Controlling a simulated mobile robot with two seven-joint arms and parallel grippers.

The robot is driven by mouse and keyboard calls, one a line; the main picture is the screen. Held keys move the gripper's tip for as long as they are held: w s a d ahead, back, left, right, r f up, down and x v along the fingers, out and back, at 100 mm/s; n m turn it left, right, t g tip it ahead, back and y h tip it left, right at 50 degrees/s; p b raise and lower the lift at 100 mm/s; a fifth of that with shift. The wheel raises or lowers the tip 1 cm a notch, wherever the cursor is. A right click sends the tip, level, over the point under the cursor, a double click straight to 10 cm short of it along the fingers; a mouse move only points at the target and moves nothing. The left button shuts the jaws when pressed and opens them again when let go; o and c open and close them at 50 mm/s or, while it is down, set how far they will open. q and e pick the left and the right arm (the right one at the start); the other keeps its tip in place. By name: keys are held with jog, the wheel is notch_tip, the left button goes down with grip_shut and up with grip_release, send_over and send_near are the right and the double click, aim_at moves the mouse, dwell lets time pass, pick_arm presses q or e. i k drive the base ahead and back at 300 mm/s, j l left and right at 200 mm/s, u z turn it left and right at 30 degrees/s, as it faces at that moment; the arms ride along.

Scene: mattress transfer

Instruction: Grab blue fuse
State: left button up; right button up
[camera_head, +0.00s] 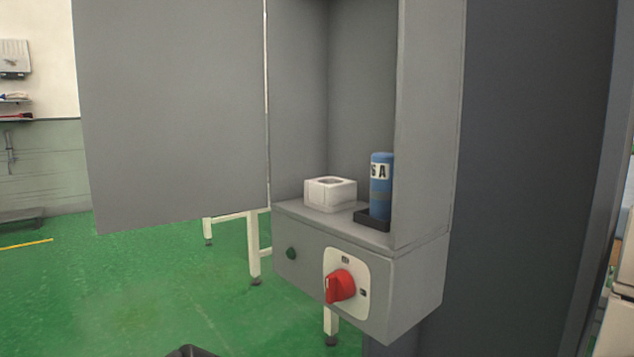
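A blue cylindrical fuse (381,192) with a white label band stands upright inside an open grey cabinet, at its right side. Its base sits in a black holder (371,219). The cabinet's side wall partly covers the fuse's right edge. A white block-shaped socket (330,194) with an opening in its top stands left of the fuse on the same shelf. Neither gripper can be made out. A small dark shape shows at the bottom edge, and I cannot tell what it is.
The grey cabinet door (170,110) stands open to the left. White table legs (253,250) stand behind. Green floor (130,290) at left is clear.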

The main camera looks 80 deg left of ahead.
aim_at(382, 165)
jog(key=u, duration=2)
